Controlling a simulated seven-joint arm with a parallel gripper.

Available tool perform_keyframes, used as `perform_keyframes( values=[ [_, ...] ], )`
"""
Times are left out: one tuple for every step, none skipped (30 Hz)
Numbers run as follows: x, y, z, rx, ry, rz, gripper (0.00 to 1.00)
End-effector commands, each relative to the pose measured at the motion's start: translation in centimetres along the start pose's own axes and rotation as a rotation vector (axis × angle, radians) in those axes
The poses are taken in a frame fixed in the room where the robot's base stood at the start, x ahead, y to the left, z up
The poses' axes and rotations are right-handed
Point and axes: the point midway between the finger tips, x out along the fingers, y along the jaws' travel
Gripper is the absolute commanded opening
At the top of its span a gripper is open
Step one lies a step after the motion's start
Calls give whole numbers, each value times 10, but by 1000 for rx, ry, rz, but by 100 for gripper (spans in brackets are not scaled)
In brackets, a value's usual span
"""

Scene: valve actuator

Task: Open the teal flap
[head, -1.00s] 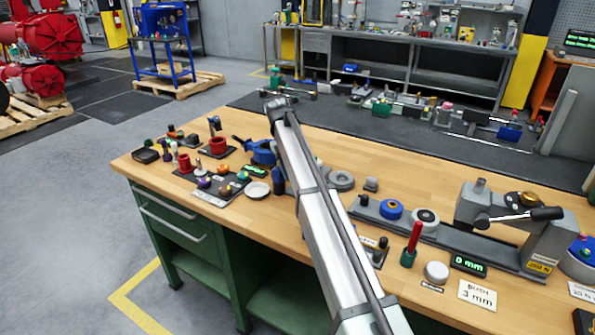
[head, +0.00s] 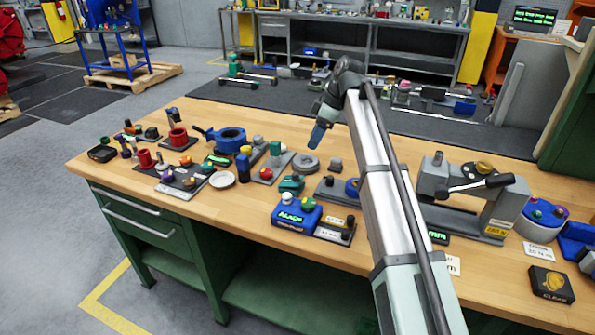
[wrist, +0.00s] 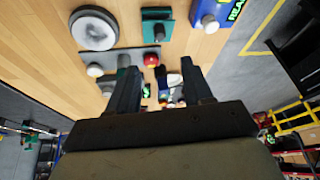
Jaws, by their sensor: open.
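A small teal part (head: 291,184) sits on the wooden bench, between a grey ring and a blue box. It is probably the flap's fixture. The wrist view shows a teal plate (wrist: 152,38) with a dark piece across its top; I cannot tell how far any flap is raised. My gripper (head: 320,134) hangs above the bench, behind the teal part in the head view, with its fingers pointing down. In the wrist view its two fingers (wrist: 157,72) are apart and empty. The teal plate shows beyond the fingertips, not touched by them.
The grey ring (head: 305,163) and the blue box with green lettering (head: 297,216) stand close to the teal part. A plate with a red knob (head: 266,172) lies to the left. A grey lever fixture (head: 470,190) stands to the right. The bench's front strip is mostly clear.

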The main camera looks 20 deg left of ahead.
Motion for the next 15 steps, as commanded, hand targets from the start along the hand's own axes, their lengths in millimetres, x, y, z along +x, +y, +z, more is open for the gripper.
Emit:
perform_keyframes(
  values=[
    [4,-1,0,-2,1,-1,50],
    [7,-1,0,-2,1,-1,50],
    [12,-1,0,-2,0,-1,50],
    [16,-1,0,-1,0,-1,50],
    [21,-1,0,-1,0,-1,50],
    [28,-1,0,-1,-1,-2,50],
    [33,-1,0,-1,-1,-3,50],
    [38,-1,0,0,-1,-2,50],
    [45,-1,0,0,-1,-1,50],
    [50,-1,0,0,-1,-1,50],
    [56,-1,0,0,-1,-2,50],
    [63,-1,0,1,-1,-2,50],
    [68,-1,0,1,-1,-2,50],
    [73,-1,0,1,-1,-1,50],
    [80,-1,0,1,-1,-2,50]
  ],
)
